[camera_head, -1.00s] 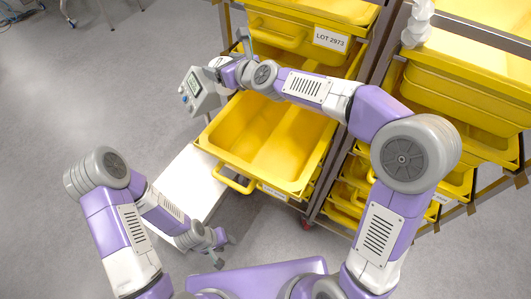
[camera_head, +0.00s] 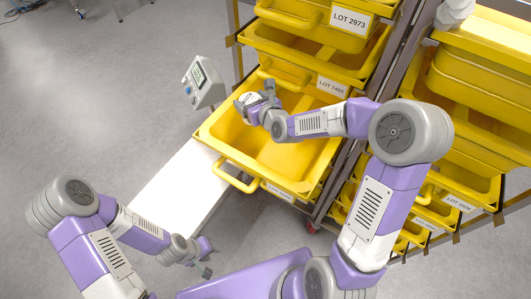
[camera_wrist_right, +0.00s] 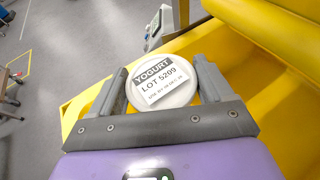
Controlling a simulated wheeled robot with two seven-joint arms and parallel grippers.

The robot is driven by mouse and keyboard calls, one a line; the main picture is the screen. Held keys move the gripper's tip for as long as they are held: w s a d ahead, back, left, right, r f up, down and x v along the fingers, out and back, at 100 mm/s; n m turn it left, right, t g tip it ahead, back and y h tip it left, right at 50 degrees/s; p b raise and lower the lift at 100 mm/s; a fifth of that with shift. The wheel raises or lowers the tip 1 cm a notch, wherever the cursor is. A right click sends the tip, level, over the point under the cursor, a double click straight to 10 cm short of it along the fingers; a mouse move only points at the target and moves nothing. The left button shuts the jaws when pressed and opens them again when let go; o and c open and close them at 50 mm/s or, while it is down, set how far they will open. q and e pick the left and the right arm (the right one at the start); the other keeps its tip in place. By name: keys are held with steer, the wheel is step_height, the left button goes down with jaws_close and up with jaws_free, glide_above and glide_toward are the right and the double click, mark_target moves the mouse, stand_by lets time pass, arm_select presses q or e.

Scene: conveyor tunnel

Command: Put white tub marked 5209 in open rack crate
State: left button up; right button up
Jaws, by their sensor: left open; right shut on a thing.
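The white round tub (camera_wrist_right: 162,82), its lid label reading YOGURT LOT 5209, sits between the two fingers of my right gripper (camera_wrist_right: 163,90) in the right wrist view. That gripper (camera_head: 258,95) is shut on it. In the head view it hangs over the upper left part of the pulled-out yellow rack crate (camera_head: 222,150), near its rim; the tub is hard to make out there. The crate's open inside looks empty where visible, and its yellow rim (camera_wrist_right: 80,108) shows in the wrist view. My left gripper (camera_head: 207,258) is open and empty, low over the floor.
A white conveyor surface (camera_head: 180,188) runs beside the crate at left. A grey control box (camera_head: 204,82) stands near the crate's far left corner. Stacked yellow crates, with LOT 2973 (camera_head: 350,20) above, and rack posts (camera_head: 405,50) bound the back and right.

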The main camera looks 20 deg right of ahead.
steer(key=shift+h, duration=0.4)
steer(key=f, duration=0.2)
steer(key=d+f, duration=0.1)
steer(key=f, duration=0.1)
steer(key=f+b, duration=0.1)
steer(key=f, duration=0.1)
steer(key=shift+s+d+f, duration=0.2)
steer(key=shift+d+f, duration=0.1)
steer(key=shift+f+b, duration=0.4)
steer(key=shift+f, duration=1.75)
steer(key=shift+f+b, duration=0.6)
steer(key=shift+b, duration=0.2)
steer(key=o, duration=1.4)
steer(key=b+v, duration=0.7)
steer(key=v, duration=0.5)
steer(key=shift+r+b, duration=0.4)
steer(key=shift+r, duration=0.1)
